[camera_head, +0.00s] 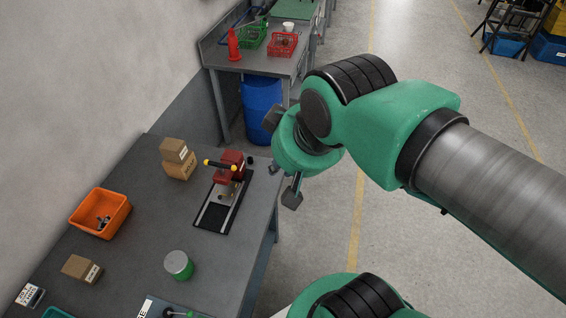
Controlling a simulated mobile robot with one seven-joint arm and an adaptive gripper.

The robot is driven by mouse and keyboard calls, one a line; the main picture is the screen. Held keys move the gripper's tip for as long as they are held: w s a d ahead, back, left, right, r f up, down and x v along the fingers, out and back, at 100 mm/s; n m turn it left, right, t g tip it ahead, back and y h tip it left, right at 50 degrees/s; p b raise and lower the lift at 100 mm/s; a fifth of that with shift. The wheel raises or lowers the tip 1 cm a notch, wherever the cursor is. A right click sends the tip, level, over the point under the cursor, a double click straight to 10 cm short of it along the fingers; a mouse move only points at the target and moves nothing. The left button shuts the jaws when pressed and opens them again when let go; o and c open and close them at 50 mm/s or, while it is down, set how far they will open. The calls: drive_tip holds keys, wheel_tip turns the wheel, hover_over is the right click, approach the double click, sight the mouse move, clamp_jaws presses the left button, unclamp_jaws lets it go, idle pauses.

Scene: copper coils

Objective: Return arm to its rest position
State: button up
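My arm, green and grey, reaches in from the right of the head view, with its wrist over the gap beside the near bench. My gripper (281,160) is at the end of the wrist, just off the right edge of the bench. Its two dark finger pads show far apart, one at the upper left of the wrist and one below it, so it looks open. I see nothing held between them. The green wrist housing hides part of the gripper.
A blue barrel (262,105) stands behind my gripper, by a farther bench (262,67). Open floor (415,235) lies to the right.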

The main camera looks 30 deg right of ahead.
drive_tip(key=shift+f, duration=0.1)
wheel_tip(320, 180, down, 9)
drive_tip(key=b, duration=0.9)
